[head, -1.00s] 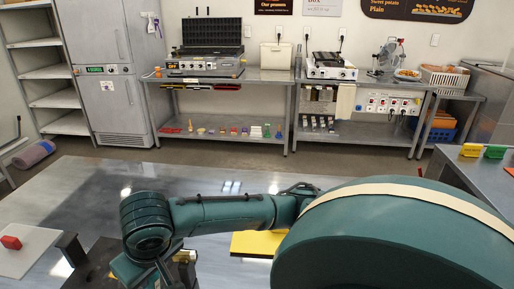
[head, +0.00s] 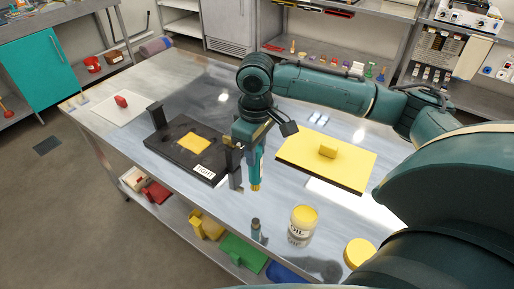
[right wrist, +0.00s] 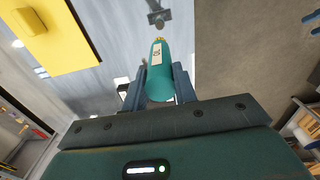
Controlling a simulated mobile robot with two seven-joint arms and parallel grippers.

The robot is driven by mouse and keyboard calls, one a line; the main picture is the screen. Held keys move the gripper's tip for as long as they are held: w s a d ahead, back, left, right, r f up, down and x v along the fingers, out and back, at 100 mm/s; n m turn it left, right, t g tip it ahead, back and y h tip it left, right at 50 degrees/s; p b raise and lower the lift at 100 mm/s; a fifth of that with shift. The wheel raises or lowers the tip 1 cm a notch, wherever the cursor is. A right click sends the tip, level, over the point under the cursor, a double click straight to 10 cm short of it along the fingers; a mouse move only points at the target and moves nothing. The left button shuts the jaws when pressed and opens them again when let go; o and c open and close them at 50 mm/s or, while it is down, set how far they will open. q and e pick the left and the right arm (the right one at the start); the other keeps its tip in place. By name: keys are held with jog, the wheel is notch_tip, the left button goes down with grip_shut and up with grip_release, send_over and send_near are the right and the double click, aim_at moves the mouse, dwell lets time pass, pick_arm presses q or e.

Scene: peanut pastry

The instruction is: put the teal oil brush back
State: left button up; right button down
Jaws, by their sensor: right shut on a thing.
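The teal oil brush (head: 256,168) hangs upright with its yellowish tip down, above the front part of the metal table. My right gripper (head: 249,148) is shut on it. In the right wrist view the teal brush (right wrist: 161,82) sits between the two fingers. An oil jar (head: 302,228) labelled OIL, with a yellow top, stands to the right and nearer the table's front edge. A small dark and grey-blue upright object (head: 256,230) stands left of the jar; I cannot tell what it is. My left gripper is not in view.
A black plate (head: 165,150) with a yellow square (head: 194,143) lies left of the gripper. A yellow board (head: 345,165) with a yellow block lies to the right. A yellow disc (head: 360,253) lies near the front right. A white board (head: 118,108) carries a red block.

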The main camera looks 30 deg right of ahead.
aim_at(256, 175)
jog(key=shift+w, duration=0.1)
dwell(0.3)
jog(key=shift+f, duration=4.45)
jog(key=c, duration=1)
grip_release()
jog(key=shift+c, duration=0.2)
